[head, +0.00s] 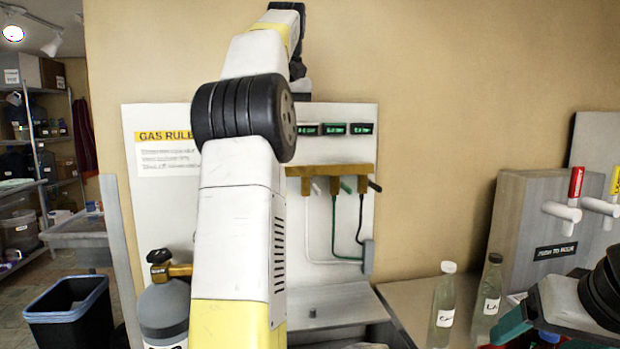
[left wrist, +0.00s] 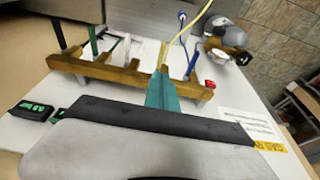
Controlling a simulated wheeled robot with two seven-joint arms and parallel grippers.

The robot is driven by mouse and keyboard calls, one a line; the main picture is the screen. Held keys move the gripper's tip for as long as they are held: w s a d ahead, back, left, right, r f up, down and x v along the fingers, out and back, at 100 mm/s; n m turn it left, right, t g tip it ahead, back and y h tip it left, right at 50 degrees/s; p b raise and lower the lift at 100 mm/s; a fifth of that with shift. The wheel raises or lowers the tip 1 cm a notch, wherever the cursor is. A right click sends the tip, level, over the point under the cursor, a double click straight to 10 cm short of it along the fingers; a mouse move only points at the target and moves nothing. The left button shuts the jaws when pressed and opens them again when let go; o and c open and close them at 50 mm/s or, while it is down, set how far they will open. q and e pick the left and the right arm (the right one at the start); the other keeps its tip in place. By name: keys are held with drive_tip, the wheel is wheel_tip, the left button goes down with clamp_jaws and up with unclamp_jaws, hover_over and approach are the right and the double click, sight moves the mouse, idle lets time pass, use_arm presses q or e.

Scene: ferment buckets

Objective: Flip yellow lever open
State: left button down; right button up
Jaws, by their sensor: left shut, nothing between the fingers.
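In the left wrist view a brass manifold (left wrist: 110,70) carries black (left wrist: 58,34), green (left wrist: 93,42), white (left wrist: 127,48) and blue (left wrist: 191,62) levers. A thin yellow piece (left wrist: 163,56) stands between the white and blue ones; I cannot tell where the yellow lever ends and the yellow hose begins. My left gripper (left wrist: 164,74) is shut and empty, its teal fingertips right at this piece; contact is unclear. In the head view my left arm hides that gripper and the left part of the manifold (head: 330,170). My right gripper (head: 518,328) is partly visible at the lower right.
The manifold is mounted on a white panel (head: 330,220) with small green displays. A grey gas cylinder (head: 165,305) stands to the left. Two labelled bottles (head: 442,310) stand on the counter at right, by a dispenser (head: 520,215) with red-handled and yellow-handled taps.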

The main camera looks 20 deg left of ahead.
use_arm(q)
drive_tip(key=x, duration=0.7)
drive_tip(key=s+x, duration=0.1)
drive_tip(key=x, duration=0.3)
drive_tip(key=shift+w+d+f, duration=0.1)
drive_tip(key=shift+d+f, duration=0.1)
drive_tip(key=shift+f, duration=0.25)
drive_tip(key=shift+s+d+f+t+y, duration=0.2)
drive_tip(key=shift+f+t+y, duration=0.15)
drive_tip(key=shift+f+t, duration=0.15)
drive_tip(key=shift+s+d+f+t+y, duration=0.1)
drive_tip(key=shift+s+f+t+y, duration=0.2)
drive_tip(key=shift+t, duration=0.3)
wheel_tip(320, 180, down, 3)
drive_tip(key=t+y, duration=0.2)
drive_tip(key=shift+s+r+t, duration=0.15)
drive_tip(key=shift+r+t, duration=0.05)
drive_tip(key=shift+t, duration=0.2)
wheel_tip(320, 180, down, 6)
drive_tip(key=w+a, duration=0.1)
drive_tip(key=w, duration=0.1)
drive_tip(key=shift+w+a+r, duration=0.1)
drive_tip(key=shift+w, duration=0.05)
drive_tip(key=shift+r, duration=0.8)
